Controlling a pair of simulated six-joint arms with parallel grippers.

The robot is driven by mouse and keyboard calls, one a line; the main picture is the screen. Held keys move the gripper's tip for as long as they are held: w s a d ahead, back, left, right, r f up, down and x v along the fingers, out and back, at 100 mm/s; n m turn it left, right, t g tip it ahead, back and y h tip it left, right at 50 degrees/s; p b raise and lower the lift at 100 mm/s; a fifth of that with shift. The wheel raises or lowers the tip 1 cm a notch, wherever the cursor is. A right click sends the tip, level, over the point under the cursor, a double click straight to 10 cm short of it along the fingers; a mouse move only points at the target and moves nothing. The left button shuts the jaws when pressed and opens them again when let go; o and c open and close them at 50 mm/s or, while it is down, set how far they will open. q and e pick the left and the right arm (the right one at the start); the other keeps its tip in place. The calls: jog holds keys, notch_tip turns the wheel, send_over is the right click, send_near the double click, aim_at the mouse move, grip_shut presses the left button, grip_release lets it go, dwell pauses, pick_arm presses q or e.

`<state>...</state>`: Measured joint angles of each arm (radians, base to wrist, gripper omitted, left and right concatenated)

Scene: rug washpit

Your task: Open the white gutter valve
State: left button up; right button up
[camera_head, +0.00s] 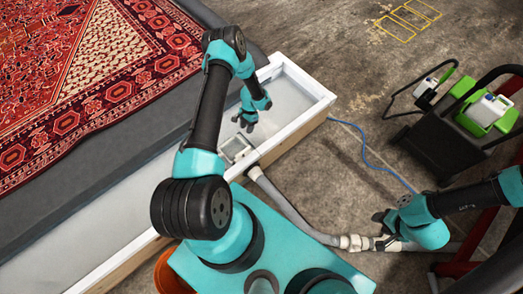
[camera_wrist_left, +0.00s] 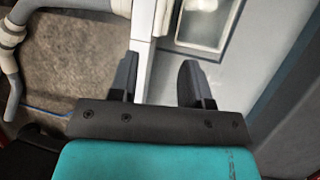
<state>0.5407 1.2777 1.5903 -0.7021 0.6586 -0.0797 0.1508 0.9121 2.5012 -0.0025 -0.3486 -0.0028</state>
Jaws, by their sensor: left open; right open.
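A pale pipe (camera_head: 300,222) runs from the gutter's side to a whitish fitting (camera_head: 355,242), which looks like the gutter valve. My right gripper (camera_head: 384,228) is open at the right end of this fitting and covers part of it; I cannot tell whether they touch, and no valve handle shows clearly. My left gripper (camera_head: 244,123) is open and empty above the white gutter (camera_head: 300,88), close to a square drain box (camera_head: 236,148). In the left wrist view, the open fingers (camera_wrist_left: 158,72) point towards the gutter wall, with the drain box (camera_wrist_left: 204,24) beyond.
A red patterned rug (camera_head: 75,70) lies on the grey surface left of the gutter. A green and black machine (camera_head: 465,130) stands at the right, with a blue hose (camera_head: 365,150) on the concrete floor. An orange bucket (camera_head: 170,272) is at the lower left.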

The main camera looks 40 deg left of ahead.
aim_at(243, 151)
pick_arm(q)
jog(key=shift+w+f, duration=0.1)
jog(key=shift+w, duration=0.1)
jog(key=x, duration=1.7)
jog(key=shift+s+f, duration=0.15)
jog(key=shift+f, duration=0.05)
jog(key=shift+a, duration=0.1)
grip_shut()
